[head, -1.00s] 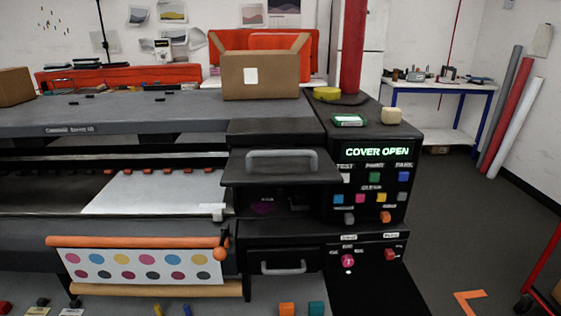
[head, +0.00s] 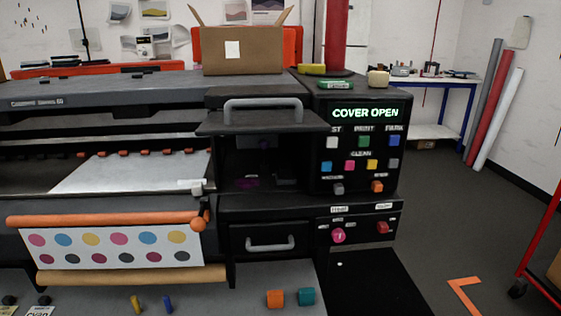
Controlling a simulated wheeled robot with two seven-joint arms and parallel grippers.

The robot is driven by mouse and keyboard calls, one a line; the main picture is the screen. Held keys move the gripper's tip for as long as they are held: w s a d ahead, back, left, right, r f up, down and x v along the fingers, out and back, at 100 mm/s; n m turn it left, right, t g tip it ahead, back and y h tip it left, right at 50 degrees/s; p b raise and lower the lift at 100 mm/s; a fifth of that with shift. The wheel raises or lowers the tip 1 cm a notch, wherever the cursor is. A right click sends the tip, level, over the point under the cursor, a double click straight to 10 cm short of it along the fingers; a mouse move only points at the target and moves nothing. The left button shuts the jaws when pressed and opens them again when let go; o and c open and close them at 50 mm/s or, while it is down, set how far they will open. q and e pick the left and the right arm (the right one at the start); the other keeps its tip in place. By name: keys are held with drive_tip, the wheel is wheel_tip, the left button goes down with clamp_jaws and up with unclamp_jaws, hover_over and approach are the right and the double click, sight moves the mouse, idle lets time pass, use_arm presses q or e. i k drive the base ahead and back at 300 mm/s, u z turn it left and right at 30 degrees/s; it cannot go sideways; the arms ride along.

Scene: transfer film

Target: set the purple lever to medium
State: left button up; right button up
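A dark purple piece (head: 247,183) shows inside the shadowed bay below the raised cover (head: 262,123) of the large printer. It may be the purple lever, but it is too dark and small to tell its shape or setting. A round magenta knob (head: 338,235) sits on the lower front panel beside a red switch (head: 383,227). The labels near them are too small to read surely. The display (head: 364,113) reads "COVER OPEN". Neither of my grippers is in view.
The control panel has several coloured buttons, including a green one (head: 364,141). A closed drawer with a grey handle (head: 270,244) lies below the bay. Orange (head: 275,299) and teal (head: 306,296) cubes sit at the front. A red cart (head: 545,250) stands right; floor between is open.

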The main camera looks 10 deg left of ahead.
sight(264, 145)
drive_tip(key=z, duration=2.5)
drive_tip(key=i, duration=0.2)
drive_tip(key=u, duration=3.75)
drive_tip(key=i, duration=0.4)
drive_tip(key=z, duration=0.25)
